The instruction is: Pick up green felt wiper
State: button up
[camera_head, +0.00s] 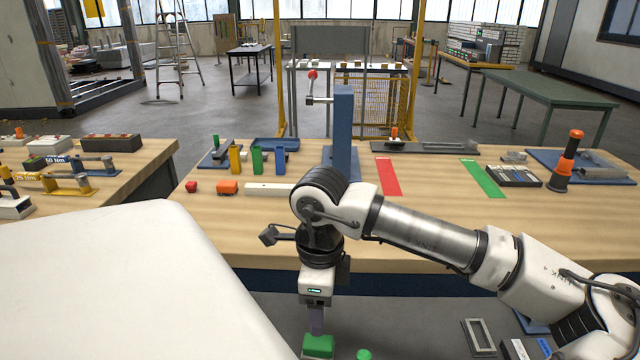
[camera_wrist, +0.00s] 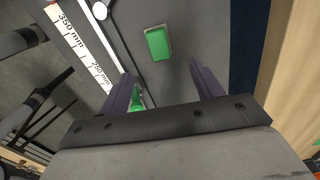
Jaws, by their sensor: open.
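In the head view the green block (camera_head: 318,346) is at the bottom edge, directly below my gripper (camera_head: 317,331), partly cut off. My gripper also shows in the wrist view (camera_wrist: 162,72), with its two purple fingers spread apart and nothing held between them. I cannot tell the exact gap to the block.
A second green object (camera_wrist: 137,102) is partly hidden by the left finger. A white scale strip (camera_wrist: 90,50) lies left of the block. The wooden table (camera_head: 250,225) with a blue post (camera_head: 344,130) stands beyond my arm. A white frame (camera_head: 479,337) lies to the right.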

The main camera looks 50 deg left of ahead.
notch_tip(320, 180, down, 6)
jog(key=shift+r+p, duration=0.25)
jog(key=shift+p, duration=0.2)
jog(key=shift+s+f+p, duration=0.2)
jog(key=shift+f+p, duration=1)
jog(key=shift+f, duration=1.65)
jog(key=c, duration=1.1)
jog(key=shift+o, duration=0.2)
jog(key=shift+r, duration=0.1)
notch_tip(320, 180, up, 20)
jog(key=b, duration=0.4)
